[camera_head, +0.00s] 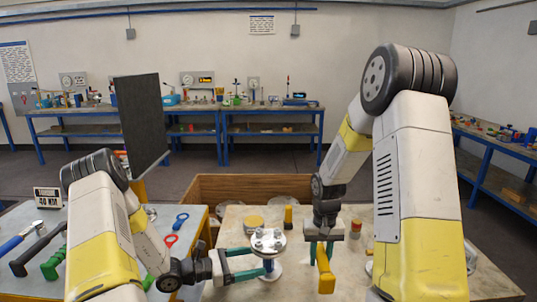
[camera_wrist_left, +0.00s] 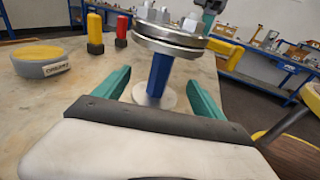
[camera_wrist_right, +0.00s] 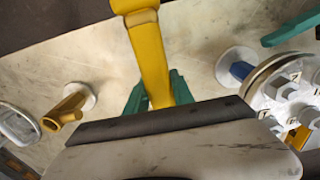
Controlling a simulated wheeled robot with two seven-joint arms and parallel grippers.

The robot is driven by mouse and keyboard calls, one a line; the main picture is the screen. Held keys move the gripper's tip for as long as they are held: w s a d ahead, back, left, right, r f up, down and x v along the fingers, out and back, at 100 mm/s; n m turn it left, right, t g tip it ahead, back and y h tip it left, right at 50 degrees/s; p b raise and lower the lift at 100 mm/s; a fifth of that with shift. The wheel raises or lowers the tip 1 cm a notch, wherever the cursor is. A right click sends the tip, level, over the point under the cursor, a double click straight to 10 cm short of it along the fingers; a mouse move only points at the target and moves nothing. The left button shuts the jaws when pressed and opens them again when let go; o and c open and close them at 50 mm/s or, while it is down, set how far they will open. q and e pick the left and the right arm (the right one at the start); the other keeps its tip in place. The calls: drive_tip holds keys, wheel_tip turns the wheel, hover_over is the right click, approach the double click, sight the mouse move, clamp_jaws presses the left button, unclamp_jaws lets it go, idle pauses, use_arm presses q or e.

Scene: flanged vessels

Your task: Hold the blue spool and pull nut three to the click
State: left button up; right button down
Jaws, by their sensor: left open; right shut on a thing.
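The blue spool (camera_wrist_left: 160,75) stands upright on a pale round base on the table. It carries a round metal flange (camera_head: 268,240) with several bolts and nuts on top. I cannot tell which nut is number three. My left gripper (camera_head: 259,261) is open and low beside the spool. In the left wrist view its green fingers (camera_wrist_left: 158,82) flank the blue column, with gaps on both sides. My right gripper (camera_head: 321,250) is shut on a yellow wrench-like tool (camera_head: 326,272). This tool (camera_wrist_right: 149,55) is right of the flange in the head view, apart from it; its far end is cut off in the right wrist view.
A yellow-topped grey disc (camera_wrist_left: 40,58), a yellow cylinder (camera_wrist_left: 95,35) and a red cylinder (camera_wrist_left: 122,30) stand behind the spool. A yellow flanged piece (camera_wrist_right: 65,108) lies farther off. Hand tools (camera_head: 38,240) lie on the left table. A dark panel (camera_head: 143,120) stands behind my left arm.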

use_arm(q)
drive_tip(key=shift+x, duration=2.25)
clamp_jaws()
